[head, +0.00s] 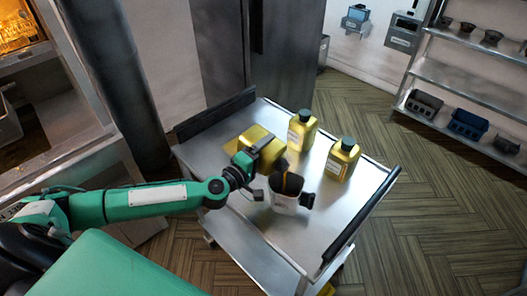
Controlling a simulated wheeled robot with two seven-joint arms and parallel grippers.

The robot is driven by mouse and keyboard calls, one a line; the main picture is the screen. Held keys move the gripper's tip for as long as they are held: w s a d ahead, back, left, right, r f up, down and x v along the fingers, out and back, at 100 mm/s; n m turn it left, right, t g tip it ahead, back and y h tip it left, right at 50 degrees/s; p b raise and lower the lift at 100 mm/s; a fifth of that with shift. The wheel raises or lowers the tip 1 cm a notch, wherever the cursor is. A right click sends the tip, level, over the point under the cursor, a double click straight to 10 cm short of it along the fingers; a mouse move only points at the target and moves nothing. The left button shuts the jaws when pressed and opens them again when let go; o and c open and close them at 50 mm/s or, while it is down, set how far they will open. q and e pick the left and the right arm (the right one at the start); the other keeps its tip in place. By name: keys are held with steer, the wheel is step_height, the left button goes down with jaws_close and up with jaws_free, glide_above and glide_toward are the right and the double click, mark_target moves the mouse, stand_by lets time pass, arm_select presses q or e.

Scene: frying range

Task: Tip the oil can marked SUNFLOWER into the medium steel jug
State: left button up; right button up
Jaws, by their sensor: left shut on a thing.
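My left gripper (246,163) is shut on a yellow oil can (264,150). The can is tipped over above the cart, its dark mouth end toward the jug. The steel jug (284,201) stands upright on the cart just below and right of the gripper, its dark handle to the right. A yellowish streak shows at the jug's opening; I cannot tell if it is flowing oil. Two more yellow cans with dark caps stand upright behind, one farther back (301,132) and one to the right (341,161). No label is readable. My right gripper is out of view.
The steel cart (325,205) has dark bars at its left and right ends. Its right part is bare. A wall shelf (465,78) with bins and bowls stands at the far right. A dark column (122,80) and a lit cabinet are on the left.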

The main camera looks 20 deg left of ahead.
mark_target(275, 148)
arm_select(q)
steer(key=shift+s+d+r+m+p, duration=0.15)
steer(key=shift+r+m+p, duration=0.4)
steer(key=shift+p, duration=0.85)
steer(key=shift+w+d+r+m+p, duration=0.15)
steer(key=shift+r+m+p, duration=0.4)
steer(key=shift+p, duration=0.8)
steer(key=shift+s+d+r+m+p, duration=0.15)
steer(key=shift+d+r+m+p, duration=0.2)
steer(key=shift+m+p, duration=0.8)
steer(key=shift+s+d+r+m+p, duration=0.2)
steer(key=shift+d+m+p, duration=0.25)
steer(key=shift+p, duration=1.4)
steer(key=shift+d+m, duration=0.1)
steer(key=shift+m, duration=0.2)
steer(key=shift+s+d+r+m, duration=0.15)
steer(key=shift+d+r+m, duration=0.45)
steer(key=shift+m, duration=0.5)
steer(key=shift+s+d+r+m, duration=0.15)
steer(key=shift+d+m, duration=0.35)
steer(key=shift+m, duration=0.2)
steer(key=shift+s+d+r+m, duration=0.15)
steer(key=shift+d+m, duration=0.3)
steer(key=shift+m, duration=0.25)
steer(key=shift+r, duration=2.5)
